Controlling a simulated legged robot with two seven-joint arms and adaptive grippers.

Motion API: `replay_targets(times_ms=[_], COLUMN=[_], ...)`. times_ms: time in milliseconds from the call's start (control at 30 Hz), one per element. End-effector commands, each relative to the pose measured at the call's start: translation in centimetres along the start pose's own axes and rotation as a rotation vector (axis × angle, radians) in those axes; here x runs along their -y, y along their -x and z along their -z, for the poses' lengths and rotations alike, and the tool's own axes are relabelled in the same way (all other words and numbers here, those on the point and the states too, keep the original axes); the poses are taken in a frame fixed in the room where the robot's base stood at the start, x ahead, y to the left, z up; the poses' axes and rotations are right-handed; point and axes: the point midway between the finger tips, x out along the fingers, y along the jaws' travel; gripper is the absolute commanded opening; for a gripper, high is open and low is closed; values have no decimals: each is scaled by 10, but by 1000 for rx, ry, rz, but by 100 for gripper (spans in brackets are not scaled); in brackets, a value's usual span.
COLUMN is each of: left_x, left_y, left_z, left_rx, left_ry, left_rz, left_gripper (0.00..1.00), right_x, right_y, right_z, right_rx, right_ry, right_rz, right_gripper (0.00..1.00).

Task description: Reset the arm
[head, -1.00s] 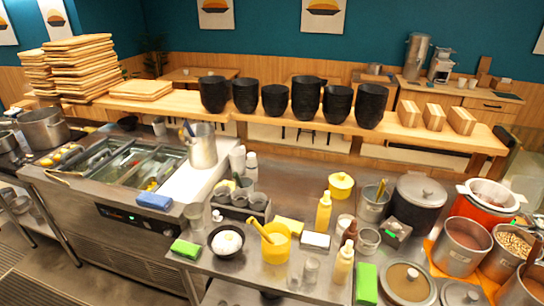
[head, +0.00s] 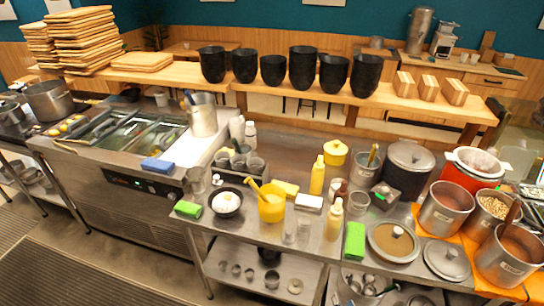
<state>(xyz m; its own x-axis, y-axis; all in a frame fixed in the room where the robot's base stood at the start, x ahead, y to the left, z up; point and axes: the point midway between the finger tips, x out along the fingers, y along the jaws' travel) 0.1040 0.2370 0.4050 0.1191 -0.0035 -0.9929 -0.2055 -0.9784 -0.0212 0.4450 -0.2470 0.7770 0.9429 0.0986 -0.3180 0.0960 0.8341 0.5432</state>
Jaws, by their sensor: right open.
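My right gripper is hard to make out; a dark shape (head: 538,115) at the far right edge may be part of it, above the counter's right end. Its fingers do not show clearly, and I see nothing held. My left gripper and arm are not in view. A dark bowl with white food (head: 227,202) stands on the steel counter near its left front corner. A yellow tub (head: 271,203) with a yellow handle sticking out stands just right of the bowl.
A blue sponge (head: 157,165) lies on the left unit. Floor at lower left is clear.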

Motion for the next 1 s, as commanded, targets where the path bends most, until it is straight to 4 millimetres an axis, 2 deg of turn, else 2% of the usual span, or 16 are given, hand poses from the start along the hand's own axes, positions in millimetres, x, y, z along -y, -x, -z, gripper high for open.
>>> replay_targets(times_ms=[167,267,300,367,400,500,600,700,833,1000], left_x=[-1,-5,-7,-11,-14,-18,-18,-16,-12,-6], left_y=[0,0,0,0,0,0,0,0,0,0], left_z=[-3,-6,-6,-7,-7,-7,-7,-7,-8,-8], left_rx=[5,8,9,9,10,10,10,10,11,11], left_ry=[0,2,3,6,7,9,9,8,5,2], left_rz=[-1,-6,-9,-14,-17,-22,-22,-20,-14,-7], left_gripper=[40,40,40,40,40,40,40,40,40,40], right_x=[72,122,141,166,180,205,217,220,219,218], right_y=[0,13,23,41,56,98,140,175,202,210], right_z=[64,121,148,188,216,282,337,377,405,413], right_rx=[-73,-92,-90,-72,-52,29,137,243,339,371], right_ry=[-404,-731,-875,-1086,-1222,-1535,-1784,-1956,-2073,-2107], right_rz=[207,387,470,599,687,905,1099,1248,1359,1391], right_gripper=[66,66,66,66,66,66,66,66,66,66])
